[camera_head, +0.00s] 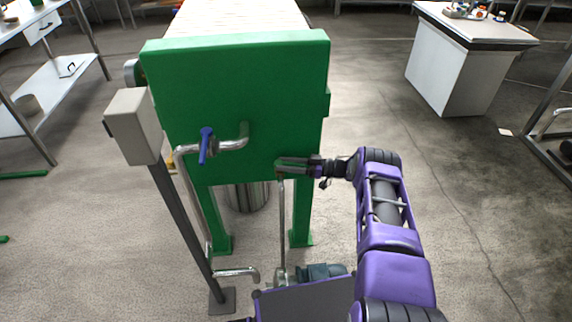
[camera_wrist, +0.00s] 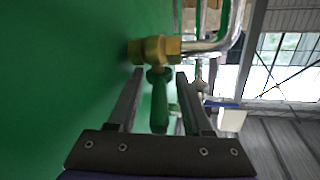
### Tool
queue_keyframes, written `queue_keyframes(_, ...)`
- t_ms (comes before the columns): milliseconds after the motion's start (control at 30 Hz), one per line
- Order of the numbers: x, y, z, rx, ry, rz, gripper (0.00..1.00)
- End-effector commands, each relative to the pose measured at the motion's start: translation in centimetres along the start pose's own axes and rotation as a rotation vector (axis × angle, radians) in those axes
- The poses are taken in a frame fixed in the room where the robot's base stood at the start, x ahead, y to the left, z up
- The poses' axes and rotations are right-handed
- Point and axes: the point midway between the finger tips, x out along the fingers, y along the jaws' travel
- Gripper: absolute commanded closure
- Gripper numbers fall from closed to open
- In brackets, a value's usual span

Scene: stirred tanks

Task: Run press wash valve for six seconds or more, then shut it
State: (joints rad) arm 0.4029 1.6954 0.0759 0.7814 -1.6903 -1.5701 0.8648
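In the wrist view a brass valve (camera_wrist: 155,48) sits on a pipe close to the green press wall, with a green lever handle (camera_wrist: 159,105) pointing toward my gripper (camera_wrist: 160,74). The two fingers stand on either side of the handle, with a visible gap on both sides, so my gripper is open around it. In the head view my gripper (camera_head: 283,166) is at the front of the green press (camera_head: 240,85), at the top of the right vertical pipe (camera_head: 282,225); it hides that valve. A blue lever handle (camera_head: 205,146) is on the left pipe. No label is readable.
A grey box (camera_head: 133,124) on a post stands left of the press. A pump (camera_head: 322,271) and a low pipe end (camera_head: 237,273) are near the floor in front. A white cabinet (camera_head: 455,75) stands back right.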

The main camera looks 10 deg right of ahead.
Motion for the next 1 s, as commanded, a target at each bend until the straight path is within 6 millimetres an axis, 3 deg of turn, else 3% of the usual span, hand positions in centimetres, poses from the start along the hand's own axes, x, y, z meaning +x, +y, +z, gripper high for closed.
queue_keyframes(200,-0.3,0.0,0.0,-0.001,-0.001,0.001,0.5)
queue_keyframes(367,-2.3,0.1,0.0,-0.001,-0.001,0.004,0.5)
queue_keyframes(800,-12.9,0.1,0.1,-0.002,-0.001,0.003,0.5)
queue_keyframes(900,-14.9,0.0,0.1,-0.003,-0.001,0.002,0.5)
queue_keyframes(1000,-15.7,0.1,0.1,-0.002,0.0,0.002,0.5)
